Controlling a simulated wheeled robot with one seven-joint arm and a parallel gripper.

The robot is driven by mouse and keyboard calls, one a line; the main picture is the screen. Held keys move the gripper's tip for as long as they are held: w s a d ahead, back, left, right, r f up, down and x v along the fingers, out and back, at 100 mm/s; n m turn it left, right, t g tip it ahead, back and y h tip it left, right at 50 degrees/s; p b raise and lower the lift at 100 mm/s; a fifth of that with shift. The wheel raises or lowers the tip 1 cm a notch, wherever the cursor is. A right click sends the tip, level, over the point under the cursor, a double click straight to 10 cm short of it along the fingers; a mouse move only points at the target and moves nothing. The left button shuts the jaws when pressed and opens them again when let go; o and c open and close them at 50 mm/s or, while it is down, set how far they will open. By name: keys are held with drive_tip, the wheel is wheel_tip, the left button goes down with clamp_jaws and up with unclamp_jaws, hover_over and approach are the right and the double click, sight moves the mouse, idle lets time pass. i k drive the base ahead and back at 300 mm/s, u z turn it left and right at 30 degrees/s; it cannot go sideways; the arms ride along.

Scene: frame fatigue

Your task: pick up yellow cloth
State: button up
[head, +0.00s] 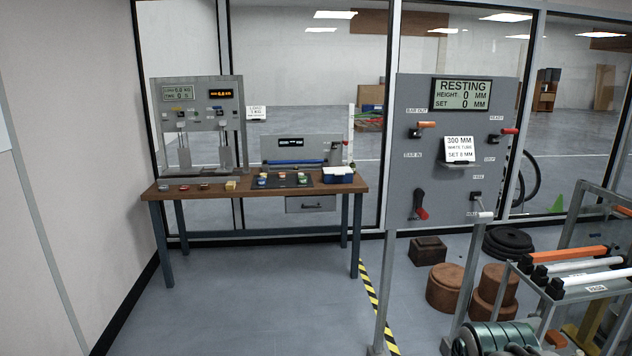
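A small yellow item (231,185) lies near the front edge of the wooden-topped bench (335,187), left of its middle. It may be the yellow cloth, but it is too small to tell its material. Several small coloured items, some partly yellow, sit on a dark mat (290,181) to its right. My gripper is not in view.
The bench stands against a glass wall, with open floor (250,290) in front. A grey control panel (455,150), brown cylinders (446,287) and a rack of bars (570,283) crowd the right.

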sight(230, 184)
drive_tip(key=i, duration=2.7)
drive_tip(key=u, duration=0.9)
